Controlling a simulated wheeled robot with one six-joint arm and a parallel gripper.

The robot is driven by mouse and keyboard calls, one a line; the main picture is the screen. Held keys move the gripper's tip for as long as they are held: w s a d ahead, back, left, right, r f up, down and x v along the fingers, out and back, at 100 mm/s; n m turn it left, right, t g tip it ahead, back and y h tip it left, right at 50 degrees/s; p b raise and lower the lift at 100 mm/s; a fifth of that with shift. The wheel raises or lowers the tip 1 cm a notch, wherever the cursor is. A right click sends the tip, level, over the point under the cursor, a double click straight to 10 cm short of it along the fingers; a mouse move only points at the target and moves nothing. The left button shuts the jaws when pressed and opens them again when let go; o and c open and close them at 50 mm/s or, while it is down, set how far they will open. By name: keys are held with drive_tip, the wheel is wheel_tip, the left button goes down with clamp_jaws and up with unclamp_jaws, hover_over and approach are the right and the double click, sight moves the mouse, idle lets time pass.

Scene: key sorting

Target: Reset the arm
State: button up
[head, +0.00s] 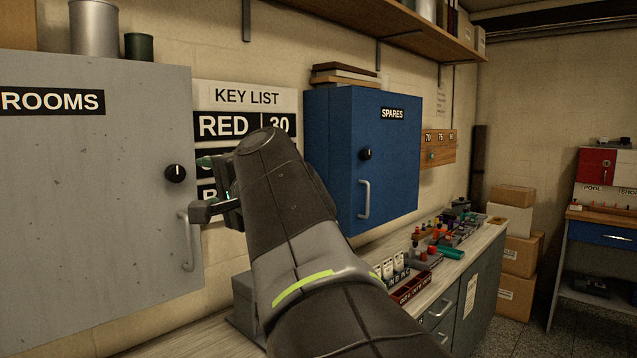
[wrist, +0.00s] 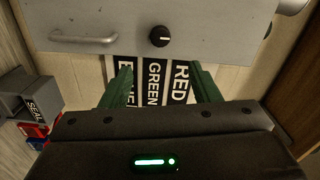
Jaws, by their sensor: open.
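My arm rises from the lower right in the head view, with my gripper (head: 208,187) in front of the key list sign (head: 246,97), just right of the grey cabinet's handle. The arm hides part of the sign, but "RED" and "30" show. In the wrist view my gripper (wrist: 162,88) has its two green fingers apart. Nothing is seen held between them. The sign's words RED and GREEN show turned on their side between and beside the fingers.
A grey ROOMS cabinet (head: 90,180) is on the left, its door closed. A closed blue SPARES cabinet (head: 362,160) hangs right of my arm. The counter below holds key racks (head: 411,288) and small coloured items. A grey box labelled SEAL (wrist: 27,95) shows in the wrist view.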

sight(178, 174)
drive_tip(key=shift+a, duration=0.1)
drive_tip(key=p+x, duration=0.2)
drive_tip(key=x, duration=1.1)
drive_tip(key=shift+w+a, duration=0.2)
drive_tip(key=shift+w, duration=0.1)
